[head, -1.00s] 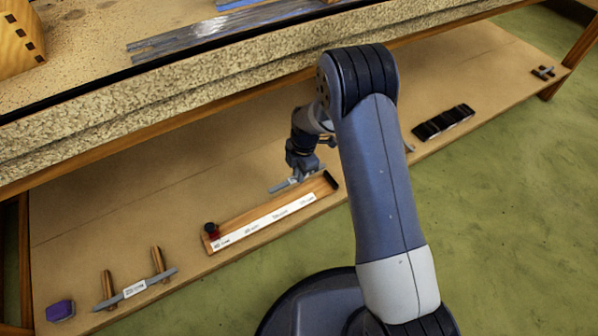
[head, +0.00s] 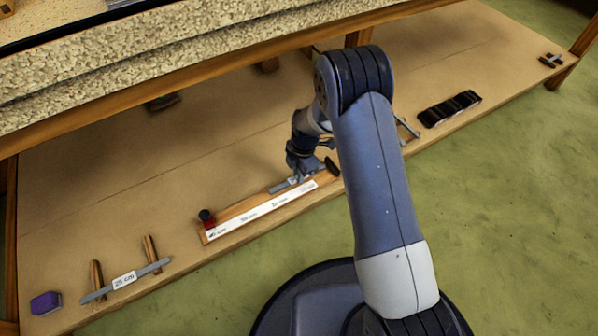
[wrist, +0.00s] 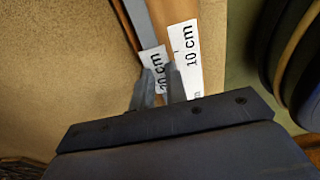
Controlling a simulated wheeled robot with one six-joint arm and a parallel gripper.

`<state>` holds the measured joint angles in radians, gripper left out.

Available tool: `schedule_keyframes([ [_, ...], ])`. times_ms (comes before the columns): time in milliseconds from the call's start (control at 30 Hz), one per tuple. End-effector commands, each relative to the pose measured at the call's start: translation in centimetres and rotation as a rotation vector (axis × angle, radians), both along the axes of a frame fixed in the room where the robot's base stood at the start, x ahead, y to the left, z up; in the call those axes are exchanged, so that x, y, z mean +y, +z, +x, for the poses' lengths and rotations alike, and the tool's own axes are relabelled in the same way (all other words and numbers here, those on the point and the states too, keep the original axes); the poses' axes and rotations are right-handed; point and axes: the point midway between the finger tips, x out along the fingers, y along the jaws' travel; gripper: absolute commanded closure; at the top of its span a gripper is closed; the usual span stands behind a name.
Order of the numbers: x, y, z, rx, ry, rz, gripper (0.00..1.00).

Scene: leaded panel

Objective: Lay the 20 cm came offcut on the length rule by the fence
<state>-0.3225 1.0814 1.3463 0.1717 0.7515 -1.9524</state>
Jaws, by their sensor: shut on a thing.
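The 20 cm came offcut (head: 283,187) is a grey strip with a white "20 cm" tag (wrist: 154,66). My gripper (head: 301,176) is shut on it near the tag; its fingertips also show in the wrist view (wrist: 160,84). The length rule (head: 250,213) is a wooden board with a white printed scale along its front and a dark stop at its right end. The offcut runs along the wooden back part of the rule, roughly parallel to the scale (wrist: 186,55), near the right end. I cannot tell whether it touches the wood. The fingers hide part of it.
A red and black knob (head: 207,217) stands at the rule's left end. Another tagged grey strip (head: 150,269) lies across two wooden pegs beside a purple block (head: 46,303). Black blocks (head: 449,109) lie right. The thick bench top (head: 180,60) overhangs the shelf behind.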

Motion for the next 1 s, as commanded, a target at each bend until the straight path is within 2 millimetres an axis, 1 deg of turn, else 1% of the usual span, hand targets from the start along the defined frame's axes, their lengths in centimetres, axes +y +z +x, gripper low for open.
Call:
schedule_keyframes([
  [333,0.01,0.00,0.01,0.000,0.000,0.000,1.00],
  [767,0.00,-0.64,0.01,0.000,0.000,0.000,1.00],
  [800,0.00,-0.55,0.01,0.000,0.000,0.000,0.84],
  [1000,0.00,-0.54,0.00,0.000,0.000,0.000,0.67],
])
